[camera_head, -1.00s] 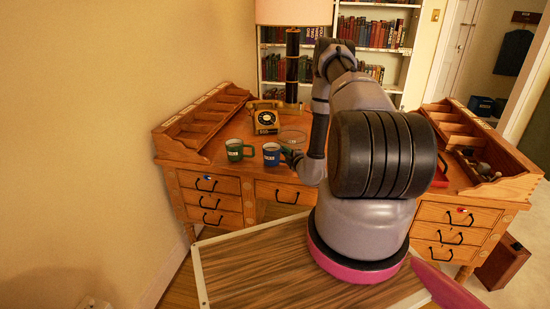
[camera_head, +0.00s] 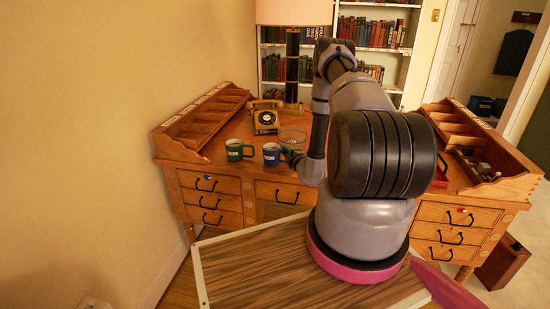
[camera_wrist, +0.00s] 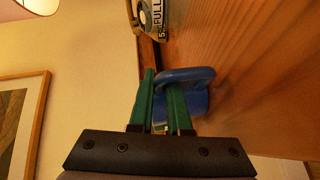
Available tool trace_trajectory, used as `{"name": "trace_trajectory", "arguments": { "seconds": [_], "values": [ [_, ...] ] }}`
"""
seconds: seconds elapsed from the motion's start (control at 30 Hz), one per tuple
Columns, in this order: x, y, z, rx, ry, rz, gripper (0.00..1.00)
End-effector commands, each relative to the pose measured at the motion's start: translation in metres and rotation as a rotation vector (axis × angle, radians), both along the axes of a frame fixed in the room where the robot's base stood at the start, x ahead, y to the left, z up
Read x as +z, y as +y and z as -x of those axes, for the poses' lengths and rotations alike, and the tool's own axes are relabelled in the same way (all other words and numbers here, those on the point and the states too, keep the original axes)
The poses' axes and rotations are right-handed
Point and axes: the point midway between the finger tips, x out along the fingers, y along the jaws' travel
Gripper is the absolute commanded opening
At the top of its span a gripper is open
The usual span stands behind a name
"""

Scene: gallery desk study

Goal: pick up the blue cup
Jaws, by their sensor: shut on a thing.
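The blue cup (camera_head: 271,155) stands upright near the front edge of the desk, with a white label on its side. My gripper (camera_head: 290,157) is at the cup's right side, small and partly hidden by my arm in the head view. In the wrist view, the green fingers of my gripper (camera_wrist: 164,100) are shut on the blue cup (camera_wrist: 197,100), with blue showing between them. The cup's curved handle shows just beyond the fingertips. The exact contact is partly hidden. I cannot see any gap between the cup and the desk.
A green cup (camera_head: 234,151) stands close by on the left. A lamp (camera_head: 292,65) stands at the back. A wooden pigeonhole rack (camera_head: 205,118) borders the left side.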

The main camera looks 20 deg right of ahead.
Motion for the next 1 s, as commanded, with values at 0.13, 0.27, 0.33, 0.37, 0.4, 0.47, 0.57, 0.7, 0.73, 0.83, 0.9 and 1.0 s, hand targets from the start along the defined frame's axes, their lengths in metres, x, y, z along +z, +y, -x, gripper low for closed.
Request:
{"name": "trace_trajectory", "arguments": {
  "seconds": [0.13,0.27,0.33,0.37,0.4,0.47,0.57,0.7,0.73,0.83,0.9,1.0],
  "values": [
    [-0.001,0.000,0.000,0.001,0.001,0.000,0.00],
    [-0.001,0.000,0.000,0.001,0.001,0.000,0.00],
    [-0.001,0.000,0.000,0.001,0.002,0.000,0.00],
    [-0.001,0.000,0.000,0.001,0.002,0.000,0.00],
    [0.000,0.000,0.000,0.001,0.001,0.000,0.00],
    [0.000,0.000,0.000,0.001,0.001,0.000,0.00],
    [0.000,0.000,0.000,0.001,0.001,0.000,0.00],
    [0.006,0.000,0.000,0.000,0.000,0.000,0.00],
    [0.009,0.000,0.000,0.000,-0.001,-0.001,0.00],
    [0.022,-0.001,0.000,-0.001,-0.003,0.000,0.00],
    [0.036,-0.001,-0.001,-0.001,-0.004,0.001,0.00],
    [0.058,-0.001,-0.001,-0.001,-0.004,0.001,0.00]
  ]
}}
